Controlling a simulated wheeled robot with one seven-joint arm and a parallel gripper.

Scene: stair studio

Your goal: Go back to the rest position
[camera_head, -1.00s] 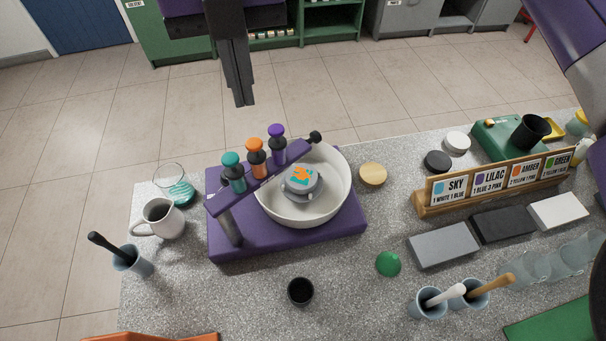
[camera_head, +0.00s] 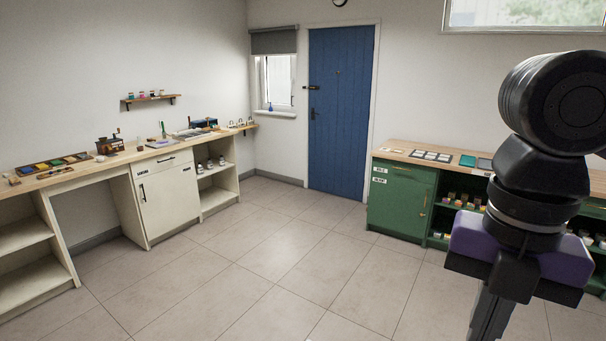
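My gripper (camera_head: 490,318) is at the lower right of the head view, pointing down over the tiled floor. Its dark fingers run out of the bottom edge, so their tips are hidden and I cannot tell whether they are apart. The purple gripper body and black wrist joints above it fill the right side. The part of the fingers that shows touches nothing.
A white workbench (camera_head: 165,205) with tools runs along the left wall. A green cabinet (camera_head: 400,198) with a wooden top stands at the right, behind my arm. A blue door (camera_head: 340,110) is at the back. The tiled floor (camera_head: 270,265) between is clear.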

